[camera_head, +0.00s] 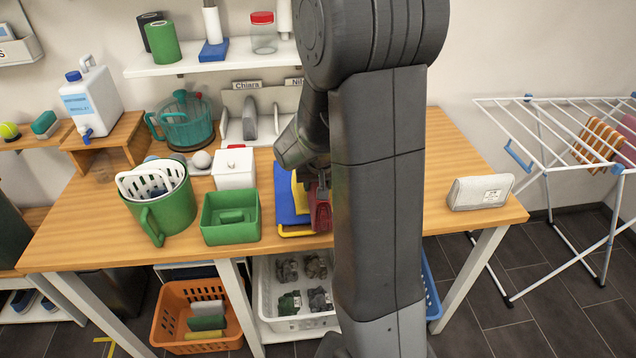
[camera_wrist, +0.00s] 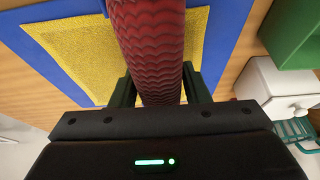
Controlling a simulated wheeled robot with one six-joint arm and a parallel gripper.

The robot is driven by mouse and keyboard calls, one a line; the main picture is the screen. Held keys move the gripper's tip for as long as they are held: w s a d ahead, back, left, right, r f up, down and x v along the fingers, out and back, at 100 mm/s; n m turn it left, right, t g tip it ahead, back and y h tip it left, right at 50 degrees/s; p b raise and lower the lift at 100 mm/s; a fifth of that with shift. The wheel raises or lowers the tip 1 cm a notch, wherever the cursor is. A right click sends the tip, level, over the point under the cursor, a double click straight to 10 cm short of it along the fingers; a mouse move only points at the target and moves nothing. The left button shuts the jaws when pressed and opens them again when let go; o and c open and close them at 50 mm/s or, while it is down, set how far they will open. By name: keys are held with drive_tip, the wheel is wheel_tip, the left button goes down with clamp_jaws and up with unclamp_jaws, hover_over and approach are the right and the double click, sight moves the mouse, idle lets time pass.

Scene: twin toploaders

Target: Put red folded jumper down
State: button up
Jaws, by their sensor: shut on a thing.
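The red folded jumper (camera_head: 320,207) is in my gripper, partly hidden behind my arm in the head view. In the wrist view the jumper (camera_wrist: 150,45) runs up the middle, with a dark gripper finger on each side of it. My gripper (camera_wrist: 160,88) is shut on it. Beneath it is a blue mat (camera_head: 288,200) with a yellow panel, which also shows in the wrist view with its yellow panel (camera_wrist: 75,55). I cannot tell whether the jumper touches the mat.
A green box (camera_head: 230,232) and a white lidded box (camera_head: 234,168) stand left of the mat. A green bucket (camera_head: 165,212) is farther left. A grey pouch (camera_head: 480,192) lies at the table's right end. A drying rack (camera_head: 560,130) stands right of the table.

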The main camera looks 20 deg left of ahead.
drive_tip(key=shift+s+f+b, duration=0.1)
drive_tip(key=shift+f+b, duration=0.2)
drive_tip(key=shift+d, duration=0.1)
drive_tip(key=o, duration=1.2)
drive_tip(key=shift+f, duration=0.1)
